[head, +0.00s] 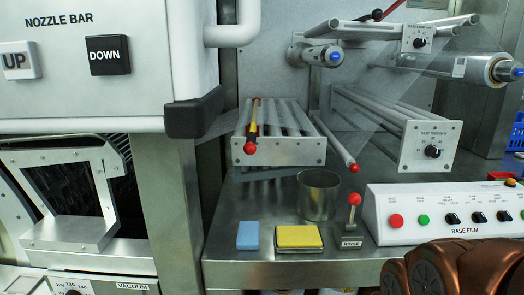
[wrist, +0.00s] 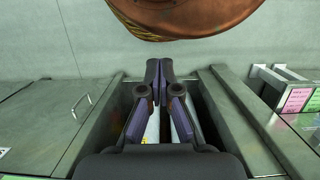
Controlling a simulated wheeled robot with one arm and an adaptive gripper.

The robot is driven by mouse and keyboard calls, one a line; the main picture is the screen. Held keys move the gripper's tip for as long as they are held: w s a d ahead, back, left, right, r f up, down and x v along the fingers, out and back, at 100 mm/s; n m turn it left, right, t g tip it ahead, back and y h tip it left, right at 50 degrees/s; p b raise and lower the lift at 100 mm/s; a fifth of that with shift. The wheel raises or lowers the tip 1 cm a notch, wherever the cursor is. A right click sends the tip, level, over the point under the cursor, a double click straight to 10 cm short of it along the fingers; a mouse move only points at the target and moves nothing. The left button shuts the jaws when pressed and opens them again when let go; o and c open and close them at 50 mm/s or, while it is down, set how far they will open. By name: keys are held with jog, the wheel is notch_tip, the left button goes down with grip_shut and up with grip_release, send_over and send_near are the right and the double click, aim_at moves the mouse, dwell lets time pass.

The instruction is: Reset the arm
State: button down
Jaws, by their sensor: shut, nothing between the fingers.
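My gripper (wrist: 158,72) shows in the wrist view, its dark fingers together at the tips with nothing between them. Below it in that view is a narrow dark gap between grey-green surfaces. Part of my arm, copper-brown (head: 455,268), fills the lower right corner of the head view. My gripper is out of sight in the head view.
A steel bench (head: 225,240) holds a blue block (head: 248,235), a yellow sponge (head: 299,237), a metal cup (head: 318,195), a red-knobbed rinse lever (head: 353,215) and the base film control box (head: 450,215). Film rollers (head: 280,125) stand behind. The nozzle bar housing (head: 90,70) is at left.

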notch_tip(320, 180, up, 19)
jog(key=s+p, duration=0.1)
jog(key=p, duration=1.6)
jog(key=shift+t, duration=0.3)
jog(key=shift+s, duration=0.1)
